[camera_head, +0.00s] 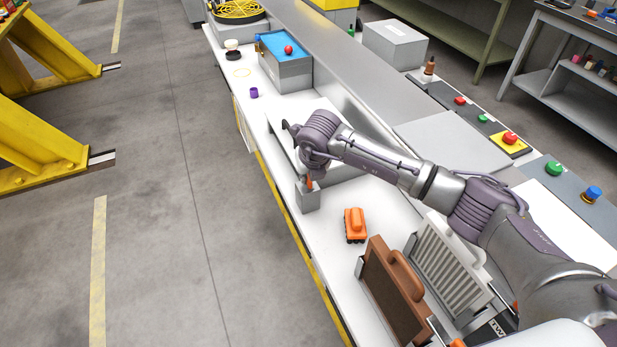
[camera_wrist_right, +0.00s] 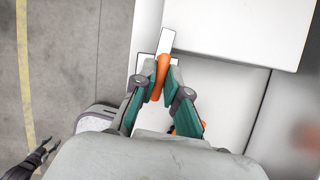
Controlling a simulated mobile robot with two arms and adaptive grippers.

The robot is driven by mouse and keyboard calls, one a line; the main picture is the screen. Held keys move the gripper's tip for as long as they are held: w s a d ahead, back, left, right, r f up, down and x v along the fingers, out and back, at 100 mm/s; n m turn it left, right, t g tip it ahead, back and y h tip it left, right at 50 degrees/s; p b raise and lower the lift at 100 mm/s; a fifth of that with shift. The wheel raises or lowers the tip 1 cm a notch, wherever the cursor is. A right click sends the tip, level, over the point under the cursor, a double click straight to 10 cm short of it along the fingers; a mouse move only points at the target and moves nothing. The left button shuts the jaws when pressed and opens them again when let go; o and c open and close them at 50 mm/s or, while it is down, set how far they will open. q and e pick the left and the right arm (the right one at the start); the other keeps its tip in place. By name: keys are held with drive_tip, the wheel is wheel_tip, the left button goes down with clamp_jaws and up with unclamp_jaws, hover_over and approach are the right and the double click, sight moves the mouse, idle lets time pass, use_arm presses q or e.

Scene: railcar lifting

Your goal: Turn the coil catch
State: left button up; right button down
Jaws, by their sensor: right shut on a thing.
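The coil catch, taken to be the small orange lever (camera_head: 309,184), stands at the top of a small grey block (camera_head: 308,199) near the bench's front edge. My right gripper (camera_wrist_right: 161,84) is shut on the orange lever (camera_wrist_right: 162,68), with its green-sided fingers on either side of it. In the head view the right hand comes down over the lever from above and hides most of it. How far the lever is turned I cannot tell.
An orange toy-like block (camera_head: 355,225) lies on the white bench (camera_head: 330,262) near the right arm. A brown handled panel (camera_head: 392,290) and a grey ribbed panel (camera_head: 450,265) stand nearby. A purple cup (camera_head: 254,92) and a blue-topped grey box (camera_head: 284,66) are farther back.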

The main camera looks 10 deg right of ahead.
drive_tip(key=shift+m+h+b, duration=0.3)
drive_tip(key=shift+m, duration=0.3)
drive_tip(key=c, duration=1.2)
unclamp_jaws()
drive_tip(key=shift+r, duration=0.1)
drive_tip(key=v, duration=1.2)
drive_tip(key=shift+w, duration=0.1)
